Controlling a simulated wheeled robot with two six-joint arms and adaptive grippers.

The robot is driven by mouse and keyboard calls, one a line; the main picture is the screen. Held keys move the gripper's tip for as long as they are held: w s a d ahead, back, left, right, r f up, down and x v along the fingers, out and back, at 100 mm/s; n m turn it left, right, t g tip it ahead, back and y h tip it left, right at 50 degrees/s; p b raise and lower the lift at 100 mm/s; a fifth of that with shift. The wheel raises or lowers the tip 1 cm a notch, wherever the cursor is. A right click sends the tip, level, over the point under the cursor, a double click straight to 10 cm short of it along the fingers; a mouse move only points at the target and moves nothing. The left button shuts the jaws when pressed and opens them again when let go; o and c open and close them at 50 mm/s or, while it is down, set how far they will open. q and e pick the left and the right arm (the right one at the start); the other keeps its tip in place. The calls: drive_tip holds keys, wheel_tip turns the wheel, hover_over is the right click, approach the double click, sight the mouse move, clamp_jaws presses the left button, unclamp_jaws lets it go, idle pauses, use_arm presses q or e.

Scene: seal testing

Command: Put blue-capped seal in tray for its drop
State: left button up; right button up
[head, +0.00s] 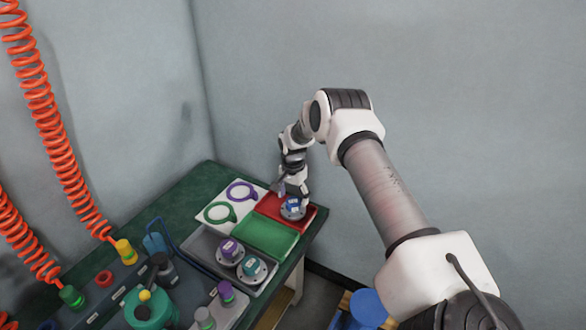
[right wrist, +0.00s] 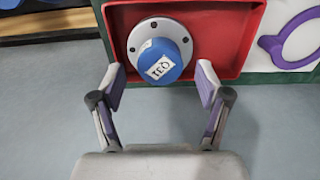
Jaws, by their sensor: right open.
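The blue-capped seal (head: 293,207), a grey flanged disc with a blue cap, sits in the red tray (head: 271,206) at the table's far right corner. In the right wrist view the seal (right wrist: 162,60) lies flat on the red floor of the tray (right wrist: 232,50), with a white label on its cap. My right gripper (head: 292,188) is just above the seal. In the right wrist view the gripper (right wrist: 161,82) is open and empty, its fingers apart on either side of the cap and clear of it. My left gripper is not in view.
An empty green tray (head: 266,237) adjoins the red one. A grey tray (head: 208,244) holds a purple-capped seal (head: 230,250) and a teal-capped seal (head: 252,268). A white panel (head: 218,193) bears purple and green rings. Bottles and orange coiled hoses (head: 45,115) are at the left.

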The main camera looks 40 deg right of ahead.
sight(293, 201)
wheel_tip(293, 201, up, 10)
drive_tip(key=shift+f, duration=0.25)
idle(0.4)
